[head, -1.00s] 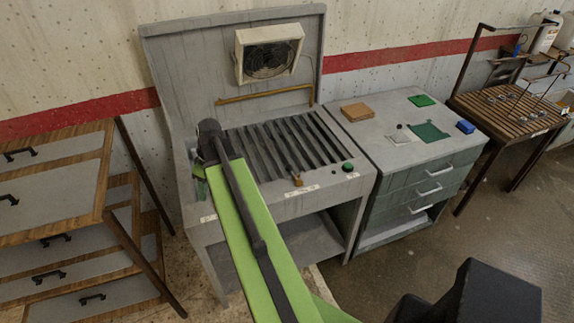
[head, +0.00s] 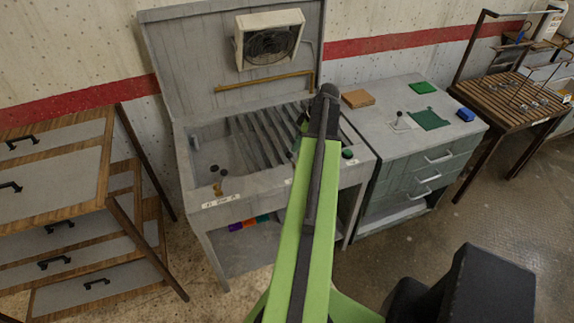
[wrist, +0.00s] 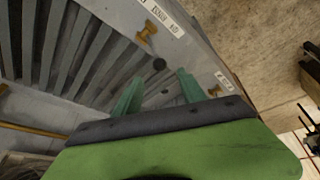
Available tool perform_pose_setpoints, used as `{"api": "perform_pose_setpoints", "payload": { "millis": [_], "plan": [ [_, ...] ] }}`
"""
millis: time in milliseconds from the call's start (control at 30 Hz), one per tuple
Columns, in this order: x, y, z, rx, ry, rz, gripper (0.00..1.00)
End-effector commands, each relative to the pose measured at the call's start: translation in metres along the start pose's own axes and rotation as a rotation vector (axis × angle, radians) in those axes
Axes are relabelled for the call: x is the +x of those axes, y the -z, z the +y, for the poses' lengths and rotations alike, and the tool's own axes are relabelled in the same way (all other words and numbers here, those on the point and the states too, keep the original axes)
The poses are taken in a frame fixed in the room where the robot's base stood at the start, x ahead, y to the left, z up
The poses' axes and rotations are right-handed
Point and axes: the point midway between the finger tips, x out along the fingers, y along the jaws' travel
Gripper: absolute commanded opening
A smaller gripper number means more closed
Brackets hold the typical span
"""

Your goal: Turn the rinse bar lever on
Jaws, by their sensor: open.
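The grey sink unit (head: 235,198) has two brass levers on its front ledge. The left brass lever (head: 219,188) shows in the head view above a white label; the right one is hidden behind my arm. In the wrist view one brass lever (wrist: 148,30) stands by a label too blurred to read surely, and another brass lever (wrist: 215,90) is by a second label. A dark round knob (wrist: 159,64) appears between and beyond my fingertips. My gripper (wrist: 158,84) is open and empty, with teal fingers apart. In the head view it (head: 303,120) is mostly hidden by my arm.
A green button (head: 347,153) sits at the ledge's right end. Dark slats (head: 265,135) span the basin below a fan (head: 268,42). A drawer counter (head: 390,117) adjoins on the right. A wooden-edged drawer unit (head: 60,175) stands on the left.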

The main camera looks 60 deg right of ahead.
Motion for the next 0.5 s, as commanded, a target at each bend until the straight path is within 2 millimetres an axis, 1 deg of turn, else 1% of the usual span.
{"api": "perform_pose_setpoints", "payload": {
  "millis": [33,100,300,400,500],
  "plan": [
    [0.023,-0.004,0.000,-0.001,0.000,0.000,0.48],
    [0.038,-0.005,0.000,-0.001,0.000,0.000,0.48],
    [0.082,-0.005,0.000,-0.001,0.000,-0.001,0.48],
    [0.100,-0.004,0.000,0.000,0.000,-0.001,0.48],
    [0.114,-0.003,0.000,0.001,0.000,-0.001,0.48]
  ]
}}
